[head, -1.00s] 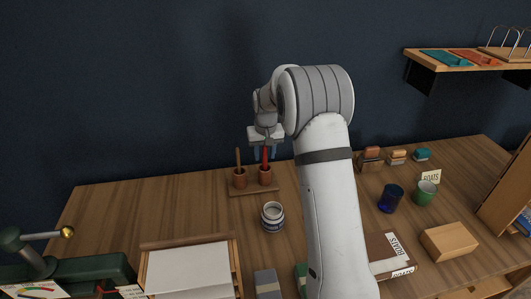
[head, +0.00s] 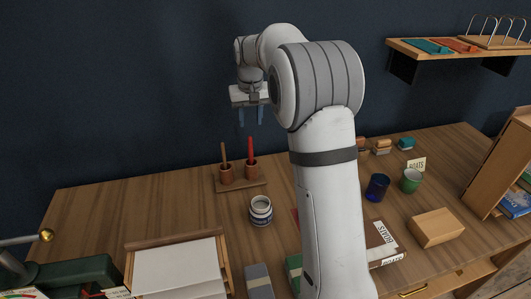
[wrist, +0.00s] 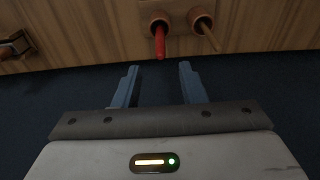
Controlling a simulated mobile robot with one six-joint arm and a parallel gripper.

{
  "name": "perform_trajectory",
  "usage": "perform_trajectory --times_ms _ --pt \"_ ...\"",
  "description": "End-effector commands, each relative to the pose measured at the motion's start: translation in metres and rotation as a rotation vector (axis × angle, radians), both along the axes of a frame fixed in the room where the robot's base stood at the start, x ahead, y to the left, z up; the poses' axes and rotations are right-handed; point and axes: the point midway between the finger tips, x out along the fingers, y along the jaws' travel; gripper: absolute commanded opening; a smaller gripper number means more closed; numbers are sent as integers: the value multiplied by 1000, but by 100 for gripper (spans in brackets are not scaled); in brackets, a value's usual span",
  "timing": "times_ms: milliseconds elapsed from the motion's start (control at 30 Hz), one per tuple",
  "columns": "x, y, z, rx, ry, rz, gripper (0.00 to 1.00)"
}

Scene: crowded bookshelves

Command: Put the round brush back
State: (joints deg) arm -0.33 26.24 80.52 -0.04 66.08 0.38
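Two long-handled tools stand in a wooden holder (head: 240,188) with two brown cups. The red one (head: 251,150) stands in the right cup (head: 252,172), nearly upright. The brown one (head: 224,153) stands in the left cup (head: 226,175). Their lower ends are hidden in the cups, so I cannot tell which is the round brush. My gripper (head: 250,118) is open and empty, above the red handle and apart from it. In the wrist view, the red handle (wrist: 159,42) and brown handle (wrist: 208,36) show beyond the spread blue fingers (wrist: 157,82).
A paper-topped tray (head: 178,268) lies front left. A blue cup (head: 377,187), a green mug (head: 411,181) and a wooden block (head: 436,228) stand to the right. My arm hides part of the table's middle.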

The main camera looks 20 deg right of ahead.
Motion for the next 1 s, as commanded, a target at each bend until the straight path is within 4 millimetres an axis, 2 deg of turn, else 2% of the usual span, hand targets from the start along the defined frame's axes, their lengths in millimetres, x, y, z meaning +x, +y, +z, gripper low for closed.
perform_trajectory --times_ms 167,300,467,633,800,900,1000 --pt "-47 0 25 0 -24 0 38" --pt "-102 -1 40 -1 -48 0 38" --pt "-166 -1 47 -1 -75 0 38" --pt "-236 -1 40 -1 -103 0 38" --pt "-301 -1 22 -1 -128 0 38" --pt "-330 -1 10 -2 -141 0 38" --pt "-349 -1 0 -2 -149 0 38"
